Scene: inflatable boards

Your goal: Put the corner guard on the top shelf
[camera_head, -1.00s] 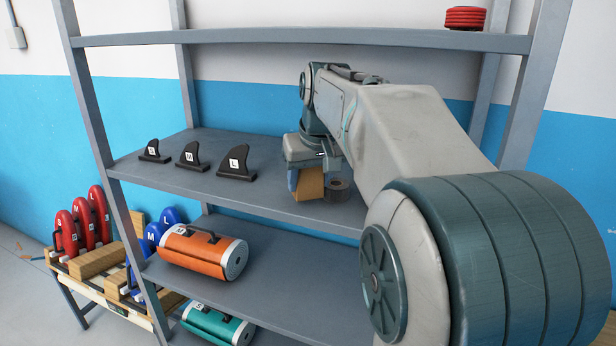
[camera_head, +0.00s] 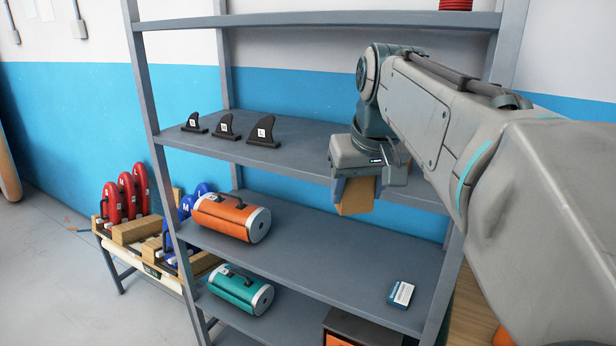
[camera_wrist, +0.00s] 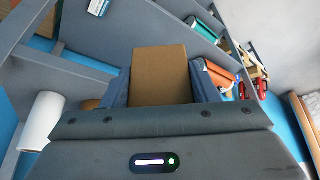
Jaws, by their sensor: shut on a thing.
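The corner guard (camera_head: 356,196) looks like a tan-brown cardboard block. My gripper (camera_head: 355,190) is shut on it, with the guard hanging below the gripper body. In the wrist view the guard (camera_wrist: 160,75) sits between my two blue fingers (camera_wrist: 160,90). In the head view, gripper and guard appear in front of the shelf with the fins, overlapping its front edge, apart from the shelf as far as I can tell. The top shelf (camera_head: 320,19) is a grey board well above my gripper. Its upper surface is barely visible.
A red coil (camera_head: 456,4) is on the top shelf's right end. Several black fins (camera_head: 262,131) stand on the shelf below. Lower shelves hold an orange roll (camera_head: 232,217), a teal roll (camera_head: 240,289) and a small blue-white box (camera_head: 400,294). Shelf uprights (camera_head: 160,150) flank the rack.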

